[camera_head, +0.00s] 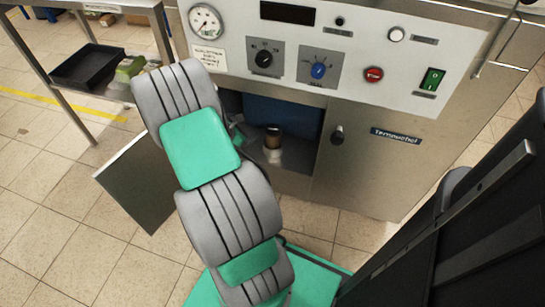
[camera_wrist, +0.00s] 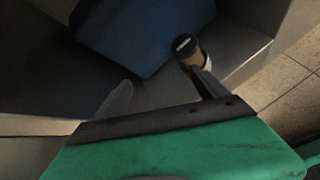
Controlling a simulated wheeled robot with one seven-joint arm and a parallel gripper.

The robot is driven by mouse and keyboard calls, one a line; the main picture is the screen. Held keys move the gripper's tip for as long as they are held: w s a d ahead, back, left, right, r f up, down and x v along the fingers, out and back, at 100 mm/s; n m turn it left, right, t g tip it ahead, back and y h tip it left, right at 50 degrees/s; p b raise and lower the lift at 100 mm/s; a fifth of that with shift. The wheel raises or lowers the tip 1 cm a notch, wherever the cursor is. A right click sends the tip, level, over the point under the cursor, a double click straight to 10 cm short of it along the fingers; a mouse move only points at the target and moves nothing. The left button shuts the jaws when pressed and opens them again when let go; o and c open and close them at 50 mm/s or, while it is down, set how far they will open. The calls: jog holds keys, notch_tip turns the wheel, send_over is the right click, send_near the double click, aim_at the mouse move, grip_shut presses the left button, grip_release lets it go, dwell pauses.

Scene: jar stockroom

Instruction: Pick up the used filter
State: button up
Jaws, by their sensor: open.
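The used filter (camera_head: 273,138) appears to be a small upright cylinder, brown with a dark top and a pale lower part. It stands on the floor of the open cabinet compartment. In the wrist view it (camera_wrist: 188,48) is at the upper right, just beyond my right finger, which overlaps its lower edge; whether they touch I cannot tell. My gripper (camera_wrist: 164,88) is open, and nothing shows between its fingers. In the head view my arm reaches to the compartment's left side and hides most of my gripper.
A blue box-like body (camera_head: 282,112) fills the back of the compartment; it is large in the wrist view (camera_wrist: 140,30). The cabinet door (camera_head: 138,185) hangs open at the left. The control panel (camera_head: 330,55) is above. A table with a black tray (camera_head: 88,67) stands at the far left.

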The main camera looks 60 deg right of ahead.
aim_at(273, 133)
jog(key=s+d+f+n+b, duration=0.1)
jog(key=f, duration=0.2)
jog(key=s+d+f+n+h, duration=0.1)
jog(key=s+d+f, duration=0.1)
jog(key=s+d+f+n+g+b, duration=0.1)
jog(key=s+d+f+n, duration=0.1)
jog(key=f, duration=0.1)
jog(key=shift+s+d+f+h+b, duration=0.15)
jog(key=shift+s+f+h+b, duration=0.15)
jog(key=shift+h+b, duration=0.1)
jog(key=b+x, duration=0.3)
jog(key=x, duration=0.4)
jog(key=shift+s, duration=0.1)
jog(key=shift+r, duration=0.1)
jog(key=shift+c, duration=0.5)
jog(key=c, duration=1.5)
